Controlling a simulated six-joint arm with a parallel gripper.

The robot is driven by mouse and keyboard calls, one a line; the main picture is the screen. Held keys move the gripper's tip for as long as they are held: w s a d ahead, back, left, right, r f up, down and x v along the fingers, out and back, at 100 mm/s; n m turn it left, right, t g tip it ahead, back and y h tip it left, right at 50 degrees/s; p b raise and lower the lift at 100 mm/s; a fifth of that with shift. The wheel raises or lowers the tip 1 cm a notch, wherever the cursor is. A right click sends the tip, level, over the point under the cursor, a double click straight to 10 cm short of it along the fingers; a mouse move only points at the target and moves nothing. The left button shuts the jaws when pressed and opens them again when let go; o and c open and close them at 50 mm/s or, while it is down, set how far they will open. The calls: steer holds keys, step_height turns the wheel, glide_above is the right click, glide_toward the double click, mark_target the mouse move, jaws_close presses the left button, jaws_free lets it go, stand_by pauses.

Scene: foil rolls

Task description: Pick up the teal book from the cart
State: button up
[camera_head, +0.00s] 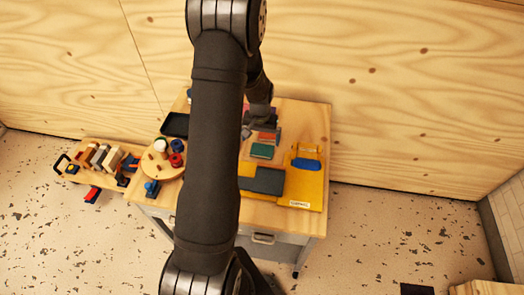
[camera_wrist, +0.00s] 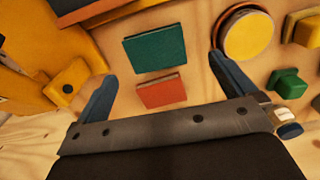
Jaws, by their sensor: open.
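The teal book (camera_head: 262,151) lies flat on the wooden cart top (camera_head: 316,123) in the head view. In the wrist view the teal book (camera_wrist: 155,48) lies flat, just beyond a red-orange book (camera_wrist: 161,92). My gripper (camera_wrist: 160,69) is open and empty, with its two blue-grey fingers spread wide to either side of the books. The red-orange book is nearer the gripper's palm. In the head view my arm hides part of the cart, and the fingertips cannot be made out.
A round wooden stand (camera_head: 152,166) with coloured pieces and a black tray (camera_head: 175,125) are left. In the wrist view, a yellow disc (camera_wrist: 248,36) is close to the right finger.

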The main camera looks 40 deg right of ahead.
mark_target(262, 149)
steer(key=shift+s+d+f, duration=0.1)
steer(key=shift+f, duration=1.35)
steer(key=shift+s+d+f, duration=0.1)
steer(key=shift+f, duration=1.3)
steer(key=shift+c, duration=0.4)
steer(key=c, duration=1)
